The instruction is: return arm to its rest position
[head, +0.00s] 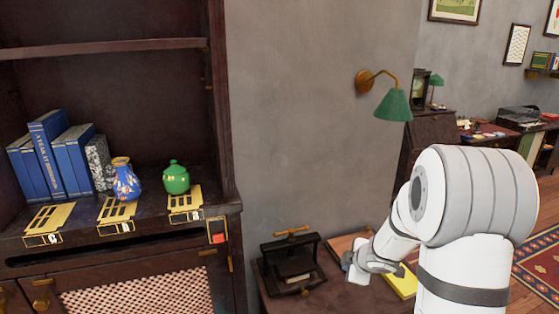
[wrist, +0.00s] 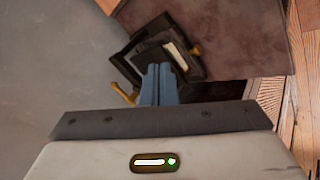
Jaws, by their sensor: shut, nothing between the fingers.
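My gripper (wrist: 158,72) shows in the wrist view with its two blue-grey fingers pressed together and nothing between them. In the head view my white arm stands at the right, bent down to the left, and the gripper (head: 347,262) hangs over the low dark table (head: 345,299). A dark press-like device (head: 291,263) with a brass handle is left of the gripper there. In the wrist view the device (wrist: 190,64) lies beyond the fingertips. I cannot tell the gap between them.
A dark cabinet (head: 110,46) at the left holds blue books (head: 48,155), a blue vase (head: 125,183) and a green lidded pot (head: 176,178) behind brass plates. A green wall lamp (head: 392,104) sticks out above the arm. A yellow item (head: 403,284) lies on the table.

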